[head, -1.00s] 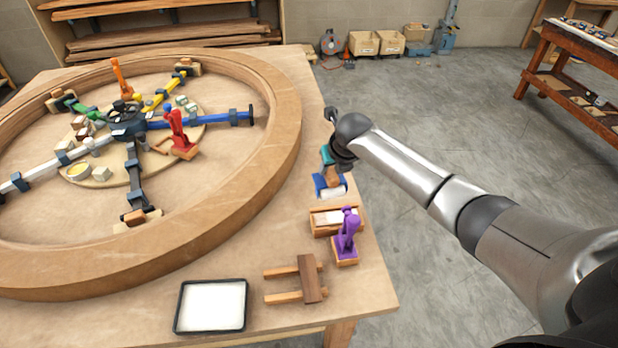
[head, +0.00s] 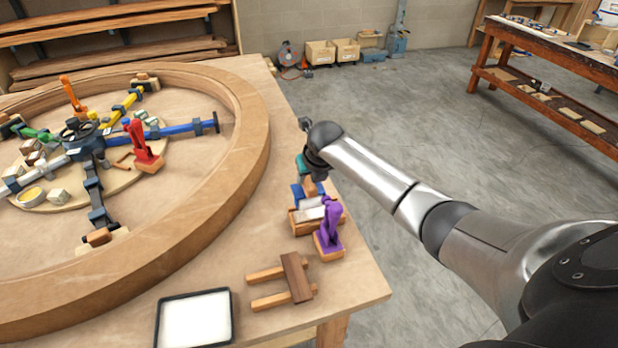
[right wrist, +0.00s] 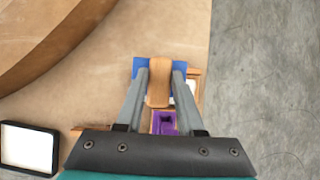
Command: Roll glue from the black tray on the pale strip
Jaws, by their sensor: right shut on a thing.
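My right gripper (head: 312,176) is shut on the wooden handle (right wrist: 159,82) of a glue roller with a blue frame (right wrist: 141,68). In the head view the roller's blue frame (head: 298,194) is low, at the far side of a small wooden box, its white part overlapping the box in the picture. I cannot tell whether they touch. The black tray (head: 158,325), holding a white layer, lies at the table's front; it also shows in the right wrist view (right wrist: 28,126). I cannot make out a distinct pale strip. My left gripper is not in view.
The small wooden box (head: 305,229) stands near the table's right edge, with a purple clamp (head: 331,225) just before it. A wooden piece with two prongs (head: 293,278) lies beside the tray. A large wooden ring (head: 255,135) with colored clamps fills the left.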

